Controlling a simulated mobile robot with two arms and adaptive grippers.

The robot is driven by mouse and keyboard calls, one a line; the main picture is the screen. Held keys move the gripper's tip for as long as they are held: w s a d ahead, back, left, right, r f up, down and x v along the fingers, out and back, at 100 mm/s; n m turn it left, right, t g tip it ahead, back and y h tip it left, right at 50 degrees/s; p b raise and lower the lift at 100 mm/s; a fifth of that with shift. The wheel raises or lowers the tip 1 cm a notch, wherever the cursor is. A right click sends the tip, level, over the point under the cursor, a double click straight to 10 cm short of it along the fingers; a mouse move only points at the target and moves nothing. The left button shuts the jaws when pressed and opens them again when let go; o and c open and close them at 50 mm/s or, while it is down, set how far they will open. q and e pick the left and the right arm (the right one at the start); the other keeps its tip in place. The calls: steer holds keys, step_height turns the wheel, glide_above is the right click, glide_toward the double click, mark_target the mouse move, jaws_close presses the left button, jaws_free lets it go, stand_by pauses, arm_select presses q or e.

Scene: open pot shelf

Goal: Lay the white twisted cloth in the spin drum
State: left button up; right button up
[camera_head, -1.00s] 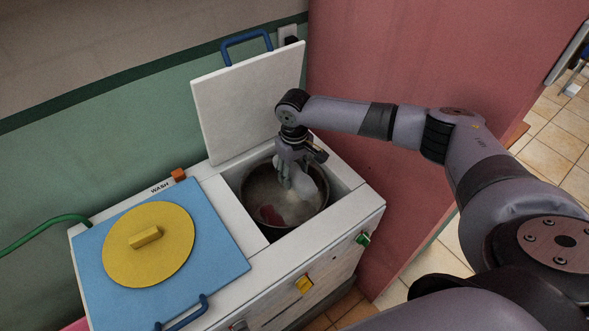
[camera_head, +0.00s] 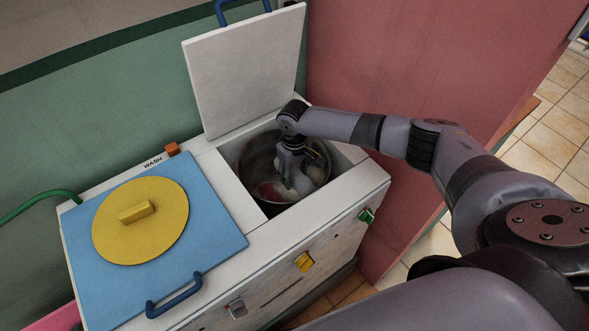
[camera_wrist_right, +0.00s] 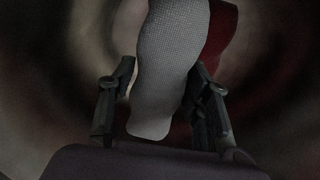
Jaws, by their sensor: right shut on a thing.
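The white twisted cloth (camera_wrist_right: 165,75) is between the fingers of my right gripper (camera_wrist_right: 160,105) in the right wrist view, and the gripper is shut on it. In the head view my right gripper (camera_head: 294,172) reaches down inside the round metal spin drum (camera_head: 318,150). The cloth (camera_head: 304,183) shows there partly, pale beside the fingers, low in the drum. Its lower end and any contact with the drum floor are hard to make out. A red thing (camera_head: 268,191) lies in the drum beside it and also shows behind the cloth in the wrist view (camera_wrist_right: 220,35). My left gripper is not in view.
The white spin lid (camera_head: 245,75) stands open behind the drum. The blue wash lid (camera_head: 215,235) with a yellow disc (camera_head: 150,235) covers the left side. A red wall (camera_head: 400,60) stands close on the right. The drum's rim surrounds my gripper.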

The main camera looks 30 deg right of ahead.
steer(key=shift+f+b, duration=1.4)
steer(key=shift+f, duration=1.4)
steer(key=o, duration=1.4)
step_height(320, 180, up, 12)
steer(key=shift+r, duration=0.1)
